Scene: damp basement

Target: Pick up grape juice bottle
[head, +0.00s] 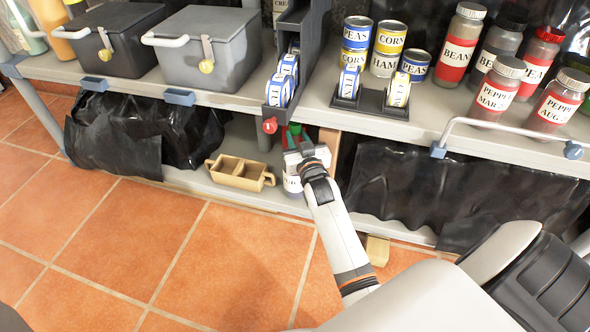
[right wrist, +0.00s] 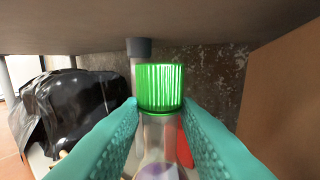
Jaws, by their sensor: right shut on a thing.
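The grape juice bottle (right wrist: 160,130) stands between the teal fingers of my right gripper (right wrist: 160,125) in the right wrist view. It has a ribbed green cap and a clear neck, with a bit of purple and white label below. My right gripper (head: 304,156) is shut on the bottle just below the cap. In the head view the gripper covers most of the bottle; its lower part (head: 292,186) shows below the gripper, at the lower shelf. The bottle looks upright. My left gripper is not in view.
A tan divided box (head: 240,173) sits left of the bottle on the lower shelf. A brown board (right wrist: 285,100) stands close on the right. The upper shelf (head: 240,100) hangs low overhead, holding cans and jars. Black plastic (head: 140,135) lies at the left.

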